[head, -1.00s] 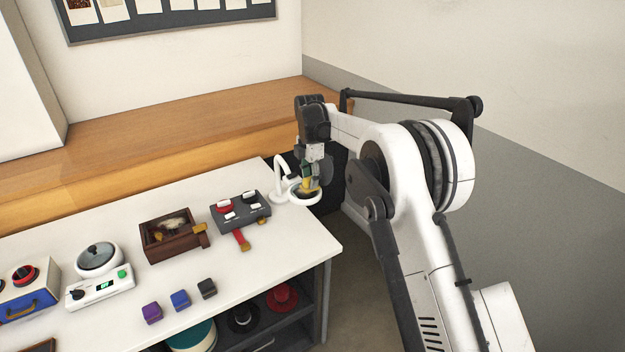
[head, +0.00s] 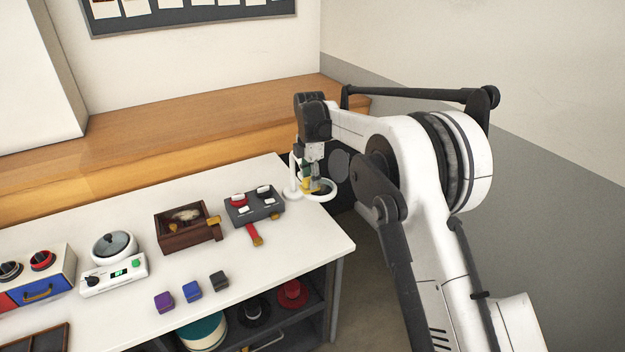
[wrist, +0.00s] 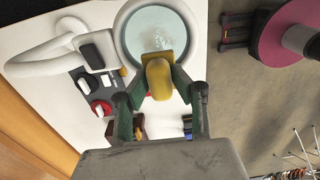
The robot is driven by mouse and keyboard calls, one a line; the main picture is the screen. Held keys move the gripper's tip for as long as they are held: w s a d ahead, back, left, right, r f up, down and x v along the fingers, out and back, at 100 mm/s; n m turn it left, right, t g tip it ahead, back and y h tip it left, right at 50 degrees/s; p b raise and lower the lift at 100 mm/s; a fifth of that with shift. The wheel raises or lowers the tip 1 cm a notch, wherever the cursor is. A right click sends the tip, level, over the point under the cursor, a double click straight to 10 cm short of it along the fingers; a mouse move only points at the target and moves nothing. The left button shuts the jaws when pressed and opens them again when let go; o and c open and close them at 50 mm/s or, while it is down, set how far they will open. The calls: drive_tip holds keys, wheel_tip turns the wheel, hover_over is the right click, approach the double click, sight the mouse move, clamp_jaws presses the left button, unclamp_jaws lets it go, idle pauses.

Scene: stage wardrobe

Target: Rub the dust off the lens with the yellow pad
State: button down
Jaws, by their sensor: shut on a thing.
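The magnifier lens (wrist: 150,25) is a round pale glass in a white ring on a curved white arm. In the head view its ring (head: 331,195) stands at the table's far right corner. A small patch of whitish dust specks (wrist: 160,42) shows on the glass. My gripper (wrist: 158,80) is shut on the yellow pad (wrist: 158,74), which overlaps the lens's lower part in the wrist view. In the head view the pad (head: 307,186) is at the left part of the ring. I cannot tell whether the pad touches the glass.
A grey switch box (head: 262,210) with red and white knobs stands beside the lens. Left of it are a wooden box (head: 185,236), a white dial device (head: 113,272) and several small cubes (head: 192,291). The table's front right is clear.

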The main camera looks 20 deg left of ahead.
drive_tip(key=shift+r, duration=0.1)
drive_tip(key=shift+r+p, duration=1.05)
drive_tip(key=shift+r, duration=1.85)
drive_tip(key=shift+r+p, duration=0.55)
drive_tip(key=shift+r, duration=1)
drive_tip(key=shift+f, duration=0.15)
drive_tip(key=shift+f+b, duration=2.3)
drive_tip(key=shift+f, duration=1.3)
drive_tip(key=shift+f+b, duration=0.55)
drive_tip(key=shift+f, duration=0.4)
drive_tip(key=shift+d, duration=0.1)
